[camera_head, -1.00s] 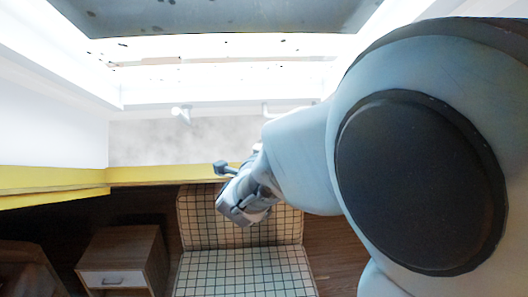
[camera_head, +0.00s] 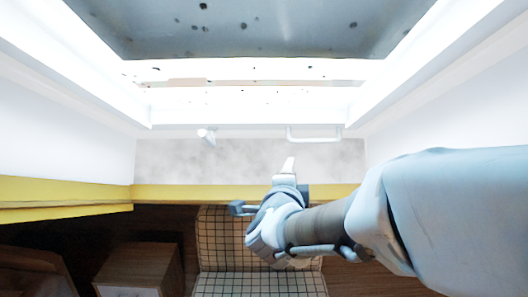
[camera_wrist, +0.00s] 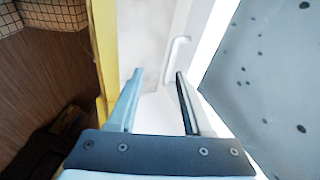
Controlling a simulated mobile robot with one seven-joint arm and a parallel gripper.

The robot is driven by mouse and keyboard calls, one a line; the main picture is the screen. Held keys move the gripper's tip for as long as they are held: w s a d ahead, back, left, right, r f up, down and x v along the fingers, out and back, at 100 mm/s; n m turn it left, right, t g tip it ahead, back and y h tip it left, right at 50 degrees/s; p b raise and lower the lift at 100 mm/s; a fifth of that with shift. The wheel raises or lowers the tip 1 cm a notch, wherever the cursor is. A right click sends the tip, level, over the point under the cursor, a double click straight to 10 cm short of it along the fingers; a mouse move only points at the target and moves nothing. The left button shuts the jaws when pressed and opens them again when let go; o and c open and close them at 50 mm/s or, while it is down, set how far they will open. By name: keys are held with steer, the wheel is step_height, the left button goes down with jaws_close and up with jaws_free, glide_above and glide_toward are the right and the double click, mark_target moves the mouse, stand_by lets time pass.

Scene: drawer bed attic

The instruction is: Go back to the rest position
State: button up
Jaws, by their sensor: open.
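My gripper (camera_head: 288,165) is in the middle of the head view, in front of the grey wall strip below the window. In the wrist view my gripper (camera_wrist: 159,75) shows two separated fingers with nothing between them. A white window handle (camera_head: 314,135) is above and a little right of the fingertips in the head view. In the wrist view the handle (camera_wrist: 177,50) is beyond the fingers, and they look apart from it.
A yellow ledge (camera_head: 165,193) runs along the wall below the window. A checkered chair (camera_head: 222,285) and a wooden drawer cabinet (camera_head: 140,268) stand below it. A white knob-like fitting (camera_head: 208,136) is left of the handle. A spotted grey pane (camera_head: 240,25) slopes overhead.

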steer(key=s+d+f+n+g+y, duration=0.1)
steer(key=s+d+f+n+g, duration=0.1)
steer(key=s+n, duration=0.4)
steer(key=s+d+f+n+g+y, duration=0.1)
steer(key=s+d+f+n+g, duration=0.2)
steer(key=s, duration=0.8)
steer(key=s+d+f+n+g+y, duration=0.1)
steer(key=s+d+f+n+g, duration=0.1)
steer(key=s+n+g, duration=0.3)
steer(key=s+f+n, duration=0.1)
steer(key=s+n, duration=0.3)
steer(key=n, duration=0.1)
steer(key=shift+d+g, duration=0.4)
